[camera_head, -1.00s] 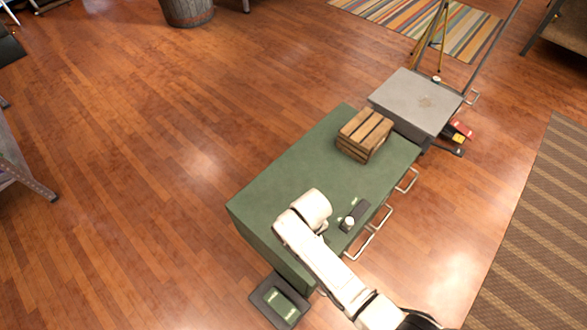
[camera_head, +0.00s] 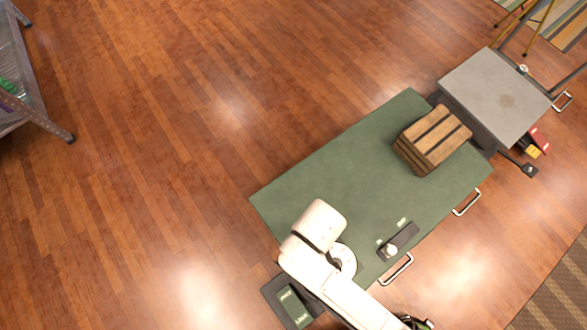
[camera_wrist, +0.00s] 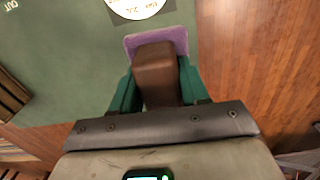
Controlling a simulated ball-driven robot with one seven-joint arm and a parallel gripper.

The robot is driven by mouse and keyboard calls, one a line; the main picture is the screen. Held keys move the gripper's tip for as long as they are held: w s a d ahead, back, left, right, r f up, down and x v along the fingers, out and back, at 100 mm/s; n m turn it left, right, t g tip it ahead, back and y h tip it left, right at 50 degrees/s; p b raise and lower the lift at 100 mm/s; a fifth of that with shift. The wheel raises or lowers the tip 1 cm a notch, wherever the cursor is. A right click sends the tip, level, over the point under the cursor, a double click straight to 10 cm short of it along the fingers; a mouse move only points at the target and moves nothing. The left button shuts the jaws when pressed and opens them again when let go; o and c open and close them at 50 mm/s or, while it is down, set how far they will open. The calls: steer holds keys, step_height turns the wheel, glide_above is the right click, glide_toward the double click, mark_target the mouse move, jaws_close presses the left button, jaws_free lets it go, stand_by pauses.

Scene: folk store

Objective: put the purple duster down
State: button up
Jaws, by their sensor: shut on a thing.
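The purple duster (camera_wrist: 181,40) shows in the wrist view, with a purple pad and a brown block-shaped back (camera_wrist: 155,75). My gripper (camera_wrist: 155,88) is shut on it, with a green finger on each side of the brown block. The duster is over or near the green top; I cannot tell whether it touches. In the head view my white arm reaches over the left front part of the green-topped cabinet (camera_head: 330,175) and hides the gripper and duster. A white disc with writing (camera_head: 345,258) lies beside the arm, and in the wrist view it is just beyond the duster.
A wooden crate (camera_head: 447,150) stands on the far right of the green top. A dark strip with a knob (camera_head: 398,240) lies near the front edge. A grey cart (camera_head: 485,85) adjoins at right, and a dark tray (camera_head: 272,292) is at left. The green top's middle is clear.

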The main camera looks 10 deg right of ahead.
steer(key=shift+s+a+r+n, duration=0.15)
steer(key=shift+s+a, duration=0.1)
steer(key=shift+s, duration=0.25)
steer(key=shift+s+a+f+n, duration=0.1)
steer(key=shift+s+a+n, duration=0.1)
steer(key=shift+s, duration=0.3)
steer(key=w+f+b, duration=0.1)
steer(key=w+f, duration=0.2)
steer(key=w, duration=0.1)
steer(key=w+f+b, duration=0.2)
steer(key=w+f, duration=0.1)
steer(key=w, duration=0.1)
steer(key=w+a+f+b, duration=0.1)
steer(key=w+f, duration=0.2)
steer(key=w, duration=0.2)
steer(key=shift+f+b, duration=0.15)
steer(key=shift+b, duration=0.2)
steer(key=shift+w+f+b, duration=0.2)
steer(key=shift+f+b, duration=0.35)
steer(key=shift+f, duration=1.1)
steer(key=shift+f, duration=0.15)
steer(key=o, duration=1)
